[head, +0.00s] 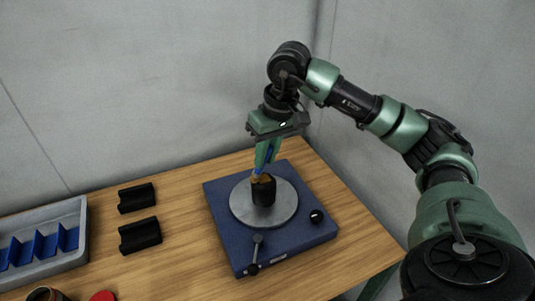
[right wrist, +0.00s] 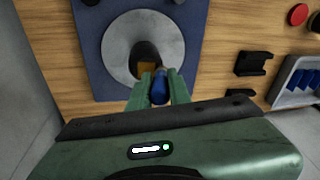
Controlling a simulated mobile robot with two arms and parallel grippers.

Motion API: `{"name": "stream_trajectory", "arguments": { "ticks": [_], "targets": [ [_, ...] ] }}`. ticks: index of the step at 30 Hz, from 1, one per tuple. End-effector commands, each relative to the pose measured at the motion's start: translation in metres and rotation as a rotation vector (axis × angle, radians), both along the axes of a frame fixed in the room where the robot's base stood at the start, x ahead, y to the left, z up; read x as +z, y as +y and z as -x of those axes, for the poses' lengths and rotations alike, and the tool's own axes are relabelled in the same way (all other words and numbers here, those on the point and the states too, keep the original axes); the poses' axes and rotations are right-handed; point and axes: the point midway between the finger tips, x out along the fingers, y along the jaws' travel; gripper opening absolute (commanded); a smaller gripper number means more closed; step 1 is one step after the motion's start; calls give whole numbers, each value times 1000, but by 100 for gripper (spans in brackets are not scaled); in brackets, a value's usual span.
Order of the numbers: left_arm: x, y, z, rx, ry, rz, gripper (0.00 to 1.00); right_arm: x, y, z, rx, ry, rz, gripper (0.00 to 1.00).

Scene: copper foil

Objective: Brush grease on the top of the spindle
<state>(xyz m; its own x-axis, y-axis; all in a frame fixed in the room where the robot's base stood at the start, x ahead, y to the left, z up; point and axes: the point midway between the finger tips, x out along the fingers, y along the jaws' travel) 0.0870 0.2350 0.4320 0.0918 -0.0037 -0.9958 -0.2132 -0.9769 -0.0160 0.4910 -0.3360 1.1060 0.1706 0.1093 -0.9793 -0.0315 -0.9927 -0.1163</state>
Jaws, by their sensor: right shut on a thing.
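My right gripper (head: 266,160) points down from above and is shut on a brush (right wrist: 159,90) with a blue handle. The brush's tan bristle end (right wrist: 147,68) is at the top of the black spindle (head: 263,194). The spindle stands upright in the middle of a round grey disc (head: 285,207) on a blue base (head: 285,246). The spindle also shows in the right wrist view (right wrist: 146,50), partly behind the bristles. I cannot tell whether the bristles touch it or whether grease is on it. My left gripper is not in view.
The base has a lever (head: 257,249) at its front and a black knob (head: 317,216) at right. Two black holders (head: 140,235) lie left of it. A grey tray (head: 80,208) with blue dividers, an open jar (head: 36,295) and a red lid (head: 103,296) are at left.

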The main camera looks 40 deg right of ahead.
Motion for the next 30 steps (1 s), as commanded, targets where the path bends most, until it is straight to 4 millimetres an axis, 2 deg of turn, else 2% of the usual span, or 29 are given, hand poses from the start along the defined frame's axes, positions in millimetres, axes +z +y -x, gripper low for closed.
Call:
{"name": "stream_trajectory", "arguments": {
  "ticks": [5,19,30],
  "targets": [
    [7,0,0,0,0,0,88,11,0,0,-1,-2,0,0],
    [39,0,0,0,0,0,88,58,0,0,-1,-3,0,0],
    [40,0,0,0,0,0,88,61,0,0,-1,-2,0,0]
  ]
}}
